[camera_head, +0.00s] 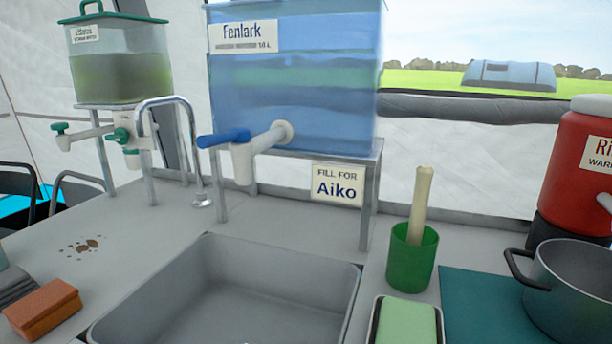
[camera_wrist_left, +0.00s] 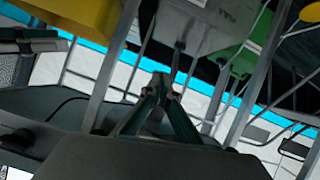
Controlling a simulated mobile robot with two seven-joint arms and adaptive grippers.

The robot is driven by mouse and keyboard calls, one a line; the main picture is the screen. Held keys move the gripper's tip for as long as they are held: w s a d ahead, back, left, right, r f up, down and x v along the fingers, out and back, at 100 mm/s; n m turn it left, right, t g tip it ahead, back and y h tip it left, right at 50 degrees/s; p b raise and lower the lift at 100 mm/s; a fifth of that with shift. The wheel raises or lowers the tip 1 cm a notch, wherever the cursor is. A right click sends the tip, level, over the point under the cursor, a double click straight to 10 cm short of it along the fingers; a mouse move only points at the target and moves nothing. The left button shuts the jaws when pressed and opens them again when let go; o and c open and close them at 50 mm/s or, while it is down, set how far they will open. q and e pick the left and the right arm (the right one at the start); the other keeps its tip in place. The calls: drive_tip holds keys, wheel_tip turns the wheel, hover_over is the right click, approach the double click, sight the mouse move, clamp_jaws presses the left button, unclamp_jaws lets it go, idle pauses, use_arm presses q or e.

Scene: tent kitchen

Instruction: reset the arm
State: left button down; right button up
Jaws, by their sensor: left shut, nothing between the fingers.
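My left gripper (camera_wrist_left: 162,88) shows in the left wrist view, with its fingers together and nothing between them. Behind it are metal legs, a yellow container and a green container. No part of either arm shows in the head view. My right gripper is not in view.
A grey sink (camera_head: 260,300) is set in the counter under a blue Fenlark water tank (camera_head: 290,90). A green cup (camera_head: 411,262) with a wooden handle stands right of it, near a dark pot (camera_head: 575,285). A brown sponge (camera_head: 42,308) lies at the left. Bare counter (camera_head: 140,235) lies left of the sink.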

use_arm(q)
drive_tip(key=a+r+m+y+p, duration=0.15)
drive_tip(key=a+r+p, duration=0.35)
drive_tip(key=p, duration=0.8)
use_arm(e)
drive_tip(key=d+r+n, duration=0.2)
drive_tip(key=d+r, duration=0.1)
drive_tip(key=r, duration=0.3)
use_arm(q)
drive_tip(key=shift+m+g+y, duration=0.25)
drive_tip(key=shift+g+y, duration=0.2)
drive_tip(key=shift+g, duration=0.25)
drive_tip(key=s+a+p, duration=0.1)
drive_tip(key=p, duration=0.1)
drive_tip(key=s+a+f+p, duration=0.1)
drive_tip(key=p, duration=0.2)
drive_tip(key=s+a+p, duration=0.1)
drive_tip(key=p, duration=0.1)
drive_tip(key=shift+s+f, duration=0.25)
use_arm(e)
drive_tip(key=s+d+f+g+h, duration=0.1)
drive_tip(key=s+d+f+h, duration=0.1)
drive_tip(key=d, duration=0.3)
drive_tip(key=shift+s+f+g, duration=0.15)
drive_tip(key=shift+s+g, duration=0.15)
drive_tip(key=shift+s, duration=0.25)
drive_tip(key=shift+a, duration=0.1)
